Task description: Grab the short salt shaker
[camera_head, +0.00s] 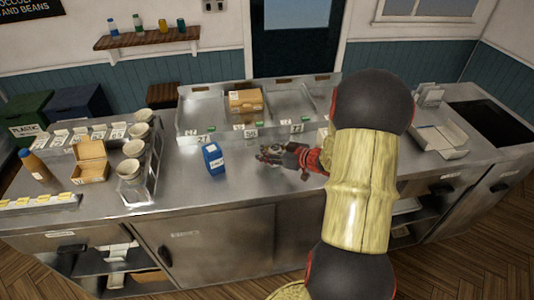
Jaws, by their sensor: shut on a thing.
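My gripper (270,153) is low over the middle of the steel counter (240,193), pointing left. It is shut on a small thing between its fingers. The fingers mostly hide this thing, and I cannot make out whether it is the short salt shaker. No other short salt shaker can be clearly told in view. A blue container (213,159) with a white label stands upright on the counter, left of my gripper and apart from it.
A divided steel tray (200,113) with a cardboard box (245,101) is behind my gripper. At left are an open cardboard box (91,165), stacked cups (131,168) and an orange-brown bottle (34,166). The counter in front of the blue container is clear.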

